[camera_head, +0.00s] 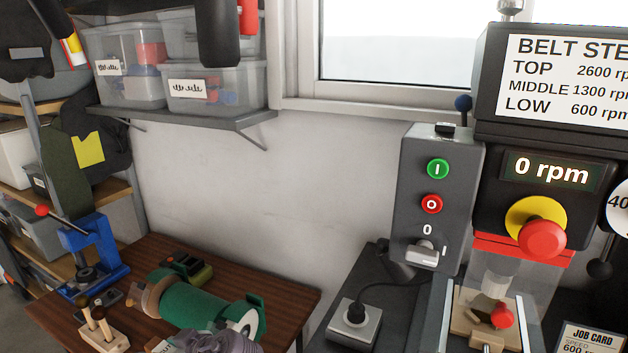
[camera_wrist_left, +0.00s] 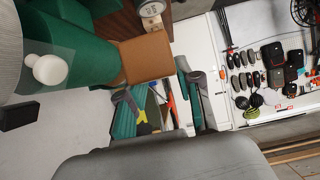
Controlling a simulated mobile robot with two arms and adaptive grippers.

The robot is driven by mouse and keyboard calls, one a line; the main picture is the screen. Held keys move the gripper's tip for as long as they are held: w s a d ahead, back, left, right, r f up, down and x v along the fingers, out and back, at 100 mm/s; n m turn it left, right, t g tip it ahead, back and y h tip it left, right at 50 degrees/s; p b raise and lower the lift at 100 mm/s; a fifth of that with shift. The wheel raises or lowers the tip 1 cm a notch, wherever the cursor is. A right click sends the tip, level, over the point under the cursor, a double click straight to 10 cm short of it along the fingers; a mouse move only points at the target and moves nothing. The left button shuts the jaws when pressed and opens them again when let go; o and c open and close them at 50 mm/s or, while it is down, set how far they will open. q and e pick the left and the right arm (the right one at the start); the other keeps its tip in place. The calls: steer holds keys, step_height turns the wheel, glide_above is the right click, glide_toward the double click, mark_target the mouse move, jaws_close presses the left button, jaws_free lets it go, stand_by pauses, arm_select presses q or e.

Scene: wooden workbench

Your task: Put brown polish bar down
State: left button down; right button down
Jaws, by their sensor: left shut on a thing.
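A plain brown block (camera_wrist_left: 143,61), which looks like the brown polish bar, shows in the left wrist view, in front of the green machine. My left gripper (camera_wrist_left: 160,98) comes up from the bottom of that view and is shut on the bar. In the head view the bar cannot be made out. A grey-violet shape (camera_head: 190,344) covers part of the green machine (camera_head: 204,308) there; I cannot tell what it is. My right gripper is in neither view.
The wooden workbench (camera_head: 285,292) has bare room right of the green machine. A blue press (camera_head: 92,258) and a small wooden block with handles (camera_head: 103,335) stand at its left. The drill press control box (camera_head: 425,200) rises on the right. Tools hang on a white board (camera_wrist_left: 236,95).

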arm_select(q)
steer(key=s+d+r+m+t+h, duration=0.3)
steer(key=d+r+m+h, duration=0.1)
steer(key=d+m+h, duration=0.1)
steer(key=s+d+r+m+t+h, duration=0.3)
steer(key=s+d+m+t+h, duration=0.1)
steer(key=d+m+h, duration=0.2)
steer(key=d+m, duration=0.1)
steer(key=m, duration=0.1)
steer(key=shift+d+r+m+t, duration=0.3)
steer(key=shift+d+r, duration=0.05)
steer(key=shift+r, duration=0.05)
